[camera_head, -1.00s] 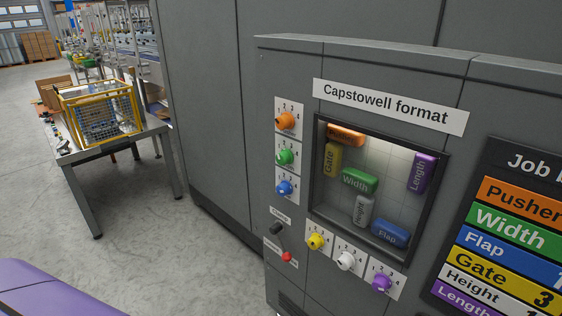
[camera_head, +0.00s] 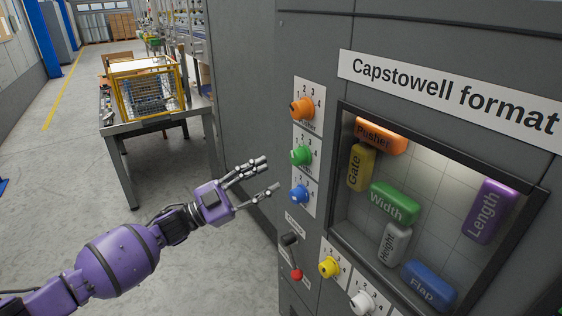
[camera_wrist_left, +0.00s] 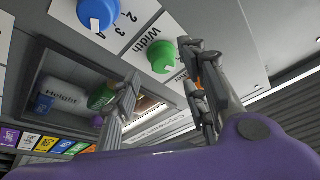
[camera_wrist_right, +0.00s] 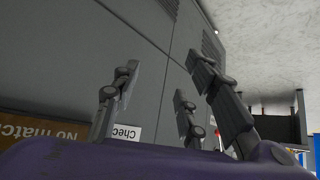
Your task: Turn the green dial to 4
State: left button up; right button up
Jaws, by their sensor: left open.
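The green dial (camera_head: 301,155) is on the grey machine panel, between the orange dial above and the blue dial below. Its setting is too small to read. It also shows in the left wrist view (camera_wrist_left: 162,57), on a white plate marked Width, just beyond my fingers. My left gripper (camera_head: 270,174) is open and empty, to the left of the dials and apart from them, its fingers pointing toward the panel. My right gripper (camera_wrist_right: 160,88) shows only in the right wrist view; its fingers are spread and empty, in front of grey panels.
Close by are the orange dial (camera_head: 301,109), blue dial (camera_head: 299,193), yellow dial (camera_head: 330,266) and white dial (camera_head: 362,302). A black lever (camera_head: 289,239) and a red knob (camera_head: 296,274) sit below. A framed window (camera_head: 336,190) holds coloured blocks. A table (camera_head: 150,122) stands behind left.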

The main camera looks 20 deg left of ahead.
aim_at(294, 162)
pick_arm(q)
jog(key=shift+h, duration=0.3)
jog(key=x, duration=0.2)
jog(key=p+x, duration=0.1)
jog(key=x, duration=0.3)
jog(key=shift+s+d+r, duration=0.25)
jog(key=shift+d+r, duration=0.1)
jog(key=shift+r, duration=0.1)
jog(key=shift+w+d, duration=0.35)
jog(key=shift+d, duration=0.05)
pick_arm(e)
jog(key=shift+s+a+r, duration=0.1)
jog(key=shift+s+r, duration=0.05)
jog(key=shift+s, duration=0.25)
jog(key=shift+s+a+r, duration=0.1)
jog(key=shift+s+r, duration=0.05)
jog(key=shift+s, duration=0.25)
pick_arm(q)
jog(key=shift+f, duration=0.1)
jog(key=c, duration=1)
